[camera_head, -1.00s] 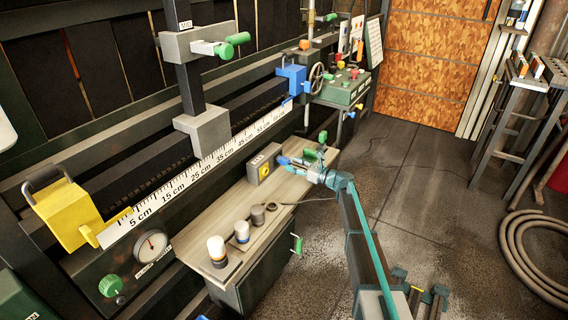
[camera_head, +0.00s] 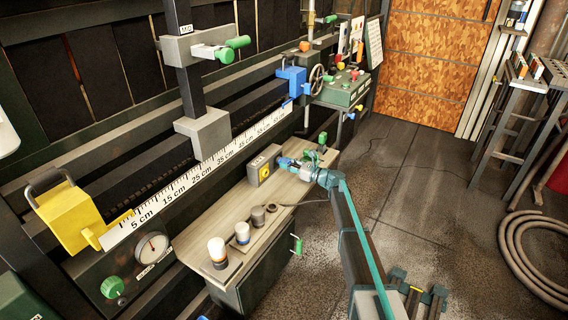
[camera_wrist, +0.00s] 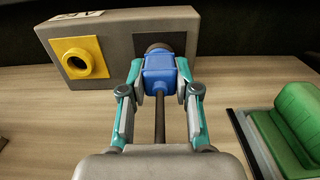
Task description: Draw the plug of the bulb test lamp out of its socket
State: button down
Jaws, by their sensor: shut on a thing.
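The blue plug (camera_wrist: 161,72) is in the middle of the wrist view, with a dark cord running from it back toward my gripper's body. A dark round neck joins its far end to the dark square panel of a grey socket box (camera_wrist: 115,33). How deep the plug sits is hidden. My gripper (camera_wrist: 160,86) is shut on the plug, with one finger on each side. In the head view my gripper (camera_head: 287,163) is at the right of the grey socket box (camera_head: 263,165), above the wooden bench. I cannot pick out the lamp itself.
The socket box has a yellow ring (camera_wrist: 80,58) left of the plug. A green item on a dark base (camera_wrist: 297,122) stands close on the right. Several cylinders, one of them white (camera_head: 217,250), stand at the near end of the bench (camera_head: 205,278).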

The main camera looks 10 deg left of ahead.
jog(key=shift+v, duration=0.8)
dwell(0.8)
jog(key=shift+p+v, duration=0.65)
jog(key=shift+v, duration=1.15)
